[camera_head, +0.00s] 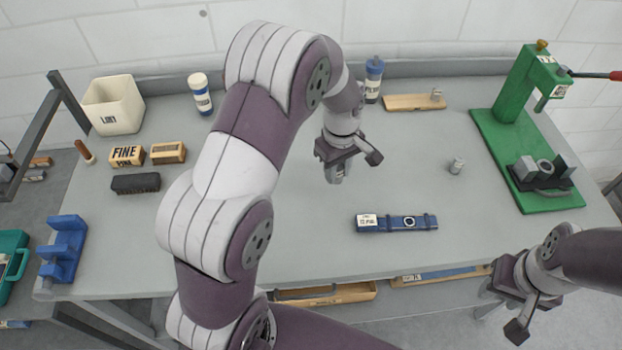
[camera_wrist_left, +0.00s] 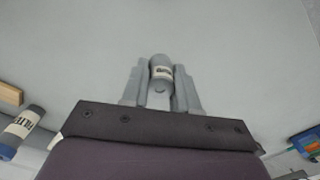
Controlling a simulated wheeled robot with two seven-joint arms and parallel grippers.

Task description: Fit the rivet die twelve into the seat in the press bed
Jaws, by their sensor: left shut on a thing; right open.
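My left gripper (camera_head: 336,178) is shut on a small grey metal cylinder with a white label, held between its fingers; the cylinder (camera_wrist_left: 160,70) shows in the left wrist view, its label too small to read. A similar grey cylinder (camera_head: 456,165) stands on the table to the right of that gripper. The green press (camera_head: 525,95) stands at the far right. On its green bed are dark blocks and a pale ring-like seat (camera_head: 545,168), apart from my left gripper. My right gripper (camera_head: 484,308) is open and empty in front of the table's front edge.
A blue labelled holder (camera_head: 396,222) lies near the front middle. A wooden block (camera_head: 414,101) and a labelled bottle (camera_head: 374,80) are at the back. A white bin (camera_head: 112,105) and brushes (camera_head: 127,156) are at left. The grey table between the left gripper and press is mostly clear.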

